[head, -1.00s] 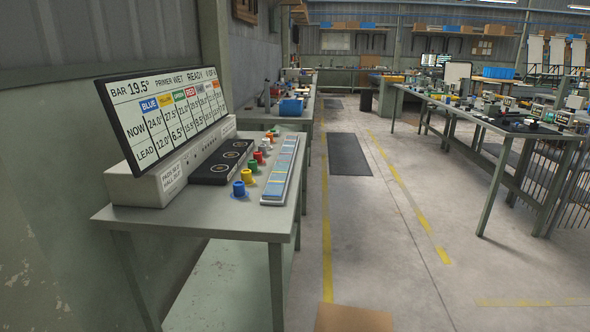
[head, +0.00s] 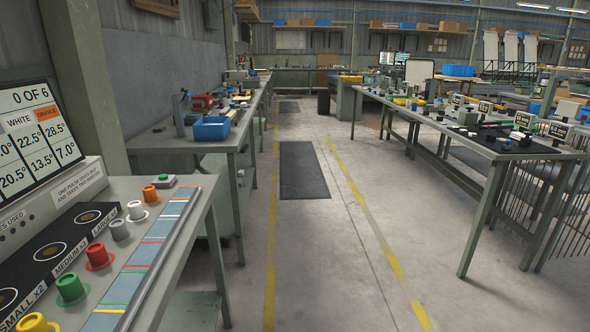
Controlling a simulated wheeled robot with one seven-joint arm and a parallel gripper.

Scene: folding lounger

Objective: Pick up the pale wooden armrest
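I cannot make out the pale wooden armrest for certain in the head view. Small tan pieces (head: 241,98) lie on the left workbench (head: 165,139), but they are too small to identify. The long right workbench (head: 478,147) carries many small parts on its top, also too small to tell apart. My gripper is not in view, so its state is hidden.
A control desk (head: 185,240) with coloured knobs and a screen (head: 30,135) stands close at the left. A blue bin (head: 211,129) sits on the left workbench. A dark floor mat (head: 304,170) lies in the clear aisle between yellow lines. Metal railings (head: 545,200) stand at right.

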